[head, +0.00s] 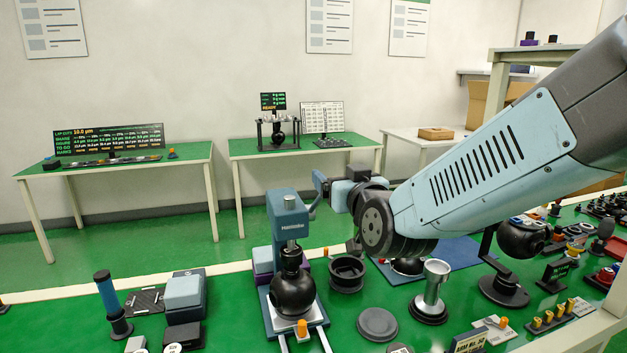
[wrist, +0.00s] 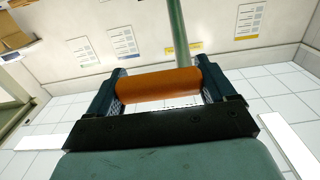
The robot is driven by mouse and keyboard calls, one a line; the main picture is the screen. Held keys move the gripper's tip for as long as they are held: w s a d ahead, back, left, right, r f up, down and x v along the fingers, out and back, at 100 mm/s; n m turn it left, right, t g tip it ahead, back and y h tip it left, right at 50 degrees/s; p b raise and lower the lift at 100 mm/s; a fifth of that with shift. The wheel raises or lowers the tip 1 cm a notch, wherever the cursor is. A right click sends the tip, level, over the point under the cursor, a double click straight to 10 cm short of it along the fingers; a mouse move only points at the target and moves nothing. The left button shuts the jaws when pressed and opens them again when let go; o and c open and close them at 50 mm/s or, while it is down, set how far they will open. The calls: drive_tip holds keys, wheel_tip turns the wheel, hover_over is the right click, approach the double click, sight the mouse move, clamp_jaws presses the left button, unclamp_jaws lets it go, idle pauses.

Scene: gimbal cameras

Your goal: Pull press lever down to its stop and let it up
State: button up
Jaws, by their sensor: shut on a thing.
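The press (head: 290,222) is a blue-grey column with a head and silver ram, standing on the green bench in the head view. A black ball-shaped camera unit (head: 292,293) sits on its base under the ram. My gripper (head: 320,183) is just right of the press head and level with its top. In the wrist view, its two dark fingers are shut on an orange cylindrical lever handle (wrist: 158,84), which lies across between them. A green rod (wrist: 178,32) runs up behind the handle. In the head view the handle is hidden by my gripper.
A black ring-shaped cup (head: 347,273), a silver funnel-like stand (head: 433,288) and a grey disc (head: 377,324) stand right of the press. A blue-handled tool (head: 107,295) and a grey-blue block unit (head: 184,300) stand left. Two green-topped tables are behind.

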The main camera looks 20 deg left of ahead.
drive_tip(key=shift+s+f, duration=0.1)
drive_tip(key=shift+s, duration=0.05)
drive_tip(key=shift+s+d+f, duration=0.25)
drive_tip(key=shift+s+f, duration=0.1)
drive_tip(key=shift+f, duration=0.15)
drive_tip(key=shift+s+d+f, duration=0.2)
drive_tip(key=shift+s+f, duration=0.1)
drive_tip(key=shift+f, duration=0.2)
idle(0.3)
drive_tip(key=shift+w+a+r, duration=0.25)
drive_tip(key=shift+w+r, duration=0.15)
drive_tip(key=shift+r, duration=0.2)
drive_tip(key=shift+w+a+r, duration=0.25)
drive_tip(key=shift+w+r, duration=0.1)
drive_tip(key=shift+r, duration=0.2)
drive_tip(key=shift+w+r, duration=0.1)
drive_tip(key=shift+w+a+r, duration=0.55)
drive_tip(key=shift+w+r, duration=0.25)
